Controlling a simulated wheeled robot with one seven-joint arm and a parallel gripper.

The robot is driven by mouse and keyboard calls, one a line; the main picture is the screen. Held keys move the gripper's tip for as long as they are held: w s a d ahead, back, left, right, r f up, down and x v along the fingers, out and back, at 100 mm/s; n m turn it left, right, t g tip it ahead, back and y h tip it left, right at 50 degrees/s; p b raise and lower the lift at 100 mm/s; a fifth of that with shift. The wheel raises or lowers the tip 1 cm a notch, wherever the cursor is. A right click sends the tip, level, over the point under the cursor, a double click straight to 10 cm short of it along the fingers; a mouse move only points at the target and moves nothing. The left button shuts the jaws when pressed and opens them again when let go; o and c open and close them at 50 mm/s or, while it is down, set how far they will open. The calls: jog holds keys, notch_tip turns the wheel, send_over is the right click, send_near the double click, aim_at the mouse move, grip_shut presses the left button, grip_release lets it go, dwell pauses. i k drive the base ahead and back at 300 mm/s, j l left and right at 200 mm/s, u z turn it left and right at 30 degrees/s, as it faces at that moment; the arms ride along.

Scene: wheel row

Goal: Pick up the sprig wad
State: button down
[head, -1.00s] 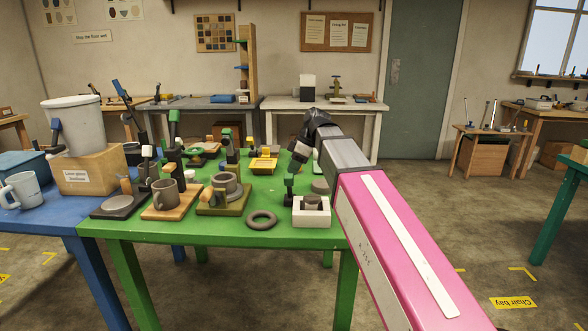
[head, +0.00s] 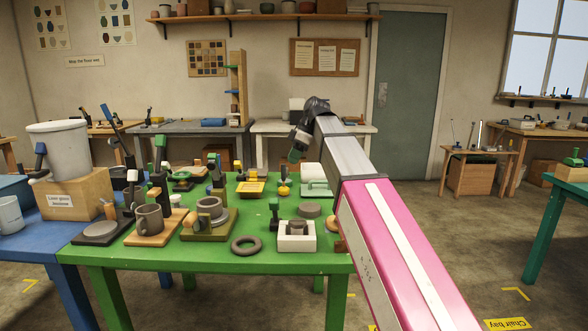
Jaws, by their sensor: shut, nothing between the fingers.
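A white square block (head: 297,243) stands at the front right of the green table (head: 200,262). A small grey lump (head: 297,227) sits in its top, and I cannot tell for sure whether this is the sprig wad. A flat grey disc (head: 309,210) lies just behind the block. My gripper (head: 296,152) hangs at the end of my arm, above the far right part of the green table, behind and well above the block. It is shut and empty. Its fingertips are small and dark here. My pink arm hides the table's right end.
A dark ring (head: 245,246) lies left of the block. A grey mug (head: 149,222) on a board and several tools crowd the left and middle.

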aim_at(296, 223)
jog(key=k, duration=1)
